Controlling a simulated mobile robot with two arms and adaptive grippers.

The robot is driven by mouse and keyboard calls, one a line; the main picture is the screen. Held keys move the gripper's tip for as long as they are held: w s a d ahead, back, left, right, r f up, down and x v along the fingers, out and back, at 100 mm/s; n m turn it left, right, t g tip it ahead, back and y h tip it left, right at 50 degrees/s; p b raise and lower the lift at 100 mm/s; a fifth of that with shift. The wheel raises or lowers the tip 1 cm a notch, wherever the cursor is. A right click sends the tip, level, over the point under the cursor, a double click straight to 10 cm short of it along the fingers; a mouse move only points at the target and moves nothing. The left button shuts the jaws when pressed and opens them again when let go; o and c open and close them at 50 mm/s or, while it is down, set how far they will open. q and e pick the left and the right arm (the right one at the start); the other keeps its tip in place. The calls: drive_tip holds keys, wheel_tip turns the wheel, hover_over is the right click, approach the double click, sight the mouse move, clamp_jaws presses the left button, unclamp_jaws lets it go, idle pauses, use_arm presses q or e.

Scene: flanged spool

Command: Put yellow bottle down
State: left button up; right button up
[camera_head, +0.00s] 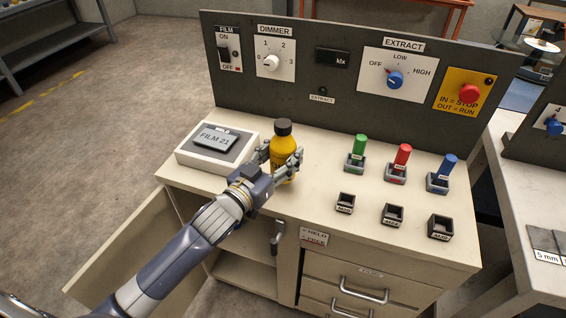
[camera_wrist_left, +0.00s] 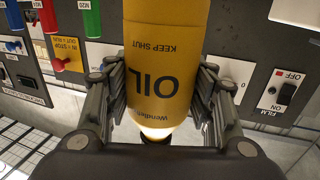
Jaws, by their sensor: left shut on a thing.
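The yellow bottle (camera_head: 284,152) with a dark cap stands upright at the left part of the cabinet top (camera_head: 320,205) in the head view. My left gripper (camera_head: 278,160) is shut around its body. In the left wrist view the yellow bottle (camera_wrist_left: 158,75) reads "OIL", "KEEP SHUT", and sits between both fingers of the left gripper (camera_wrist_left: 160,100). I cannot tell whether the bottle's base touches the cabinet top, as the gripper hides part of it. My right gripper is not in view.
A white box with a "FILM 21" plate (camera_head: 214,138) lies just left of the bottle. Green (camera_head: 359,147), red (camera_head: 402,156) and blue (camera_head: 448,166) pegs stand in holders to the right, with small dark square sockets (camera_head: 392,213) in front. A control panel (camera_head: 330,105) rises behind. An open cabinet door (camera_head: 125,240) hangs below left.

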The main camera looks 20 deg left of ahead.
sight(283, 164)
use_arm(q)
drive_tip(key=shift+w+f, duration=0.1)
drive_tip(key=shift+f, duration=1.6)
drive_tip(key=o, duration=1.3)
drive_tip(key=shift+f, duration=0.2)
drive_tip(key=shift+r, duration=0.25)
drive_tip(key=shift+s+a+f, duration=0.1)
drive_tip(key=shift+s+f, duration=0.05)
drive_tip(key=shift+s, duration=0.2)
drive_tip(key=b+v, duration=0.1)
drive_tip(key=v, duration=1)
drive_tip(key=shift+s, duration=0.15)
